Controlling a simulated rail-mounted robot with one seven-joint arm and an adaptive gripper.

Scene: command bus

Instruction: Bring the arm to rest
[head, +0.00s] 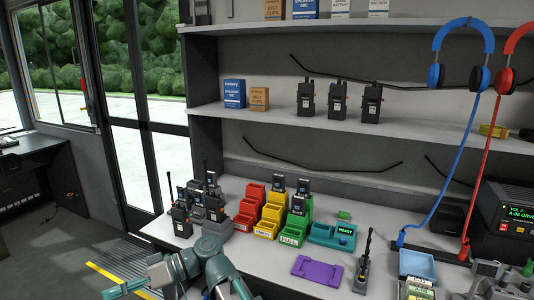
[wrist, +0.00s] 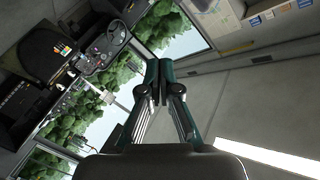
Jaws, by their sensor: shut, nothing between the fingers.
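My gripper (wrist: 158,82) is shut and empty in the wrist view, its two dark fingertips together at the picture's middle. Nothing touches the fingers there. In the head view my teal and grey arm is low at the bottom edge, in front of the worktop's near left corner. It is folded and partly cut off by the picture's edge. The gripper end points left, clear of the worktop (head: 258,258) and the things on it.
Radios (head: 180,218) stand at the worktop's left end, beside red, yellow and green bins (head: 265,228). A purple plate (head: 317,271) lies nearer the front. Shelves (head: 420,124) hang above. The wrist view shows a steering wheel (wrist: 117,32) and windows, with open space around the fingers.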

